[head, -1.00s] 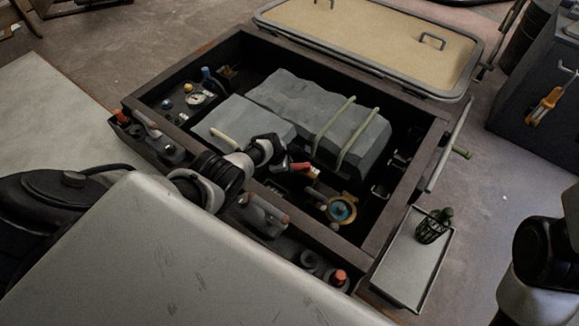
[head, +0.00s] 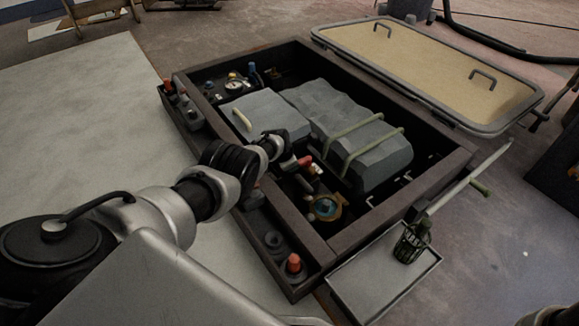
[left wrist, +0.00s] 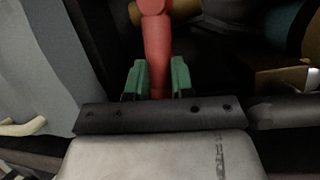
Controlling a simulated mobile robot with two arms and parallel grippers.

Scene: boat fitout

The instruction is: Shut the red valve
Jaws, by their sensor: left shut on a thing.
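The red valve (head: 305,162) shows as a small red lever inside the dark open box, beside a brass fitting. In the left wrist view its red handle (left wrist: 156,50) runs between two green fingertips. My left gripper (left wrist: 158,78) is shut on this handle near its end. In the head view my left arm reaches over the near wall of the box, and the left gripper (head: 291,161) is small and partly hidden by its own wrist. The valve's body is mostly hidden.
A brass strainer with a blue top (head: 325,208) sits close to the valve. Grey engine covers (head: 350,135) with green rails fill the box's middle. The box's dark wall (head: 290,225) surrounds them. A tray (head: 375,295) holding a dark basket (head: 412,243) stands outside at right.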

